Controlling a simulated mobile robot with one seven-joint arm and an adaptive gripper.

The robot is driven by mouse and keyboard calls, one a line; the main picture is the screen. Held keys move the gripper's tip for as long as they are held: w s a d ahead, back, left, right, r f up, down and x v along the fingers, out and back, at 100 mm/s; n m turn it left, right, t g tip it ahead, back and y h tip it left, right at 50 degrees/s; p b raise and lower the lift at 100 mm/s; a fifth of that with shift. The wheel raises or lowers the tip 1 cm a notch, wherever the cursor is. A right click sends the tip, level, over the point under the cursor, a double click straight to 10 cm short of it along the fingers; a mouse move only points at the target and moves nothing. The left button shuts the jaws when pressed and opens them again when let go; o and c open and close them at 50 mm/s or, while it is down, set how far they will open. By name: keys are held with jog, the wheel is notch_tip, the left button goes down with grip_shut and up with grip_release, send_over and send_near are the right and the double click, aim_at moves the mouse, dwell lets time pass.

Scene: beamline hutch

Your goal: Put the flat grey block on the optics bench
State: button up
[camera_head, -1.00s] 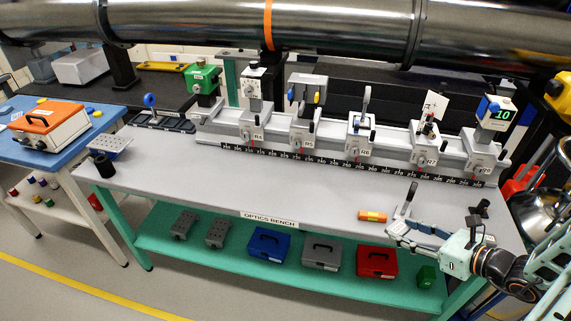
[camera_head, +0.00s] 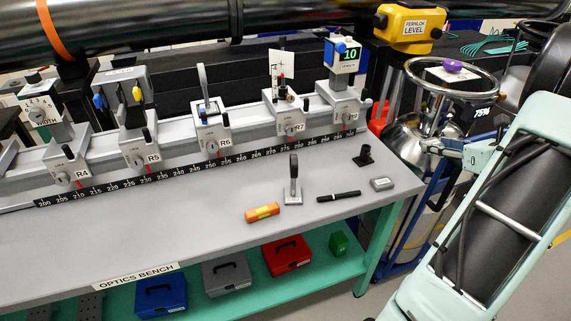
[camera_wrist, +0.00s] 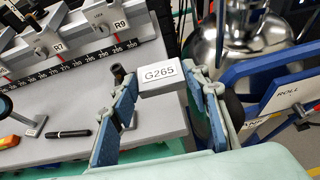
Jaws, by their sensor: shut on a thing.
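My gripper (camera_wrist: 160,85) is shut on a flat grey block (camera_wrist: 162,78) with a white label reading G265, held between the two blue-padded fingertips. In the head view my gripper (camera_head: 434,147) is at the right, beyond the bench's right end and in front of a steel vessel; the held block is hard to make out there. The optics bench (camera_head: 200,215) has a grey top and a green lower shelf. Its right end also shows in the wrist view (camera_wrist: 160,122), behind and below the block, partly hidden by my fingers.
A rail with mounts runs along the back. The steel vessel (camera_head: 398,135) stands close by.

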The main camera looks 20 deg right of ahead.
jog(key=w+a+f, duration=0.4)
jog(key=a, duration=0.3)
jog(key=b, duration=0.1)
send_over(378, 172)
jog(key=s+a, duration=0.1)
jog(key=s, duration=0.2)
notch_tip(378, 172, down, 5)
jog(key=shift+w+a+r, duration=0.1)
jog(key=shift+w, duration=0.05)
jog(key=shift+w+a+f+b, duration=0.1)
jog(key=shift+a+f+b, duration=0.1)
jog(key=shift+f+b, duration=0.15)
jog(key=shift+w+a+f, duration=0.15)
jog(key=shift+f, duration=1.6)
jog(key=shift+f+b, duration=0.2)
jog(key=shift+b, duration=0.2)
jog(key=o, duration=1.2)
jog(key=shift+r, duration=0.1)
jog(key=shift+c, duration=0.2)
jog(key=shift+o, duration=0.2)
jog(key=shift+r, duration=0.1)
